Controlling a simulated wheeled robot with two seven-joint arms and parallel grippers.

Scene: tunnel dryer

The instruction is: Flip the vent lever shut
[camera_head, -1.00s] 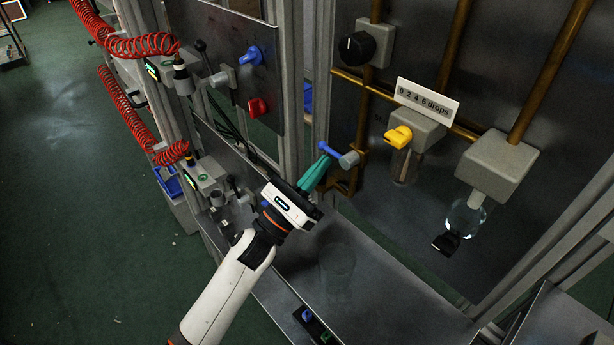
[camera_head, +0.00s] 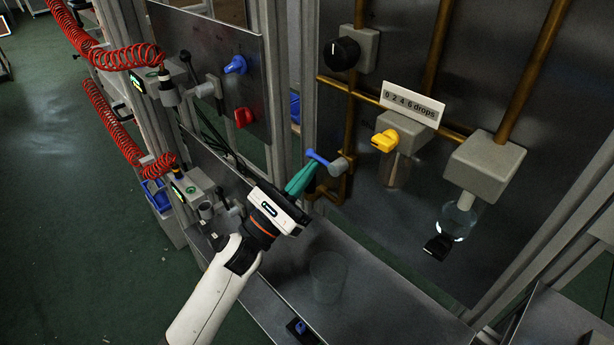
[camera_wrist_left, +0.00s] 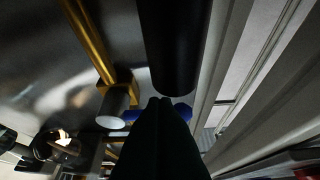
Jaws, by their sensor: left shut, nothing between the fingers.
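A blue lever (camera_head: 322,160) on a short grey round pivot (camera_head: 341,165) sticks out beside a brass pipe; no label on it is readable, and I take it for the vent lever. The lever points up and to the left. My left gripper (camera_head: 316,167) has its teal fingers shut and empty, with the tips right at the lever's underside; I cannot tell if they touch. In the left wrist view the blue lever (camera_wrist_left: 183,111) shows on both sides of the dark fingers, which hide its middle. The grey pivot (camera_wrist_left: 113,107) is at its left. My right gripper is not in view.
A yellow knob (camera_head: 385,140) sits below a drops label (camera_head: 412,103). A black knob (camera_head: 342,53) is above the lever. Blue (camera_head: 236,65) and red (camera_head: 244,117) knobs are on the left panel. A clear glass (camera_head: 328,277) stands on the metal ledge below.

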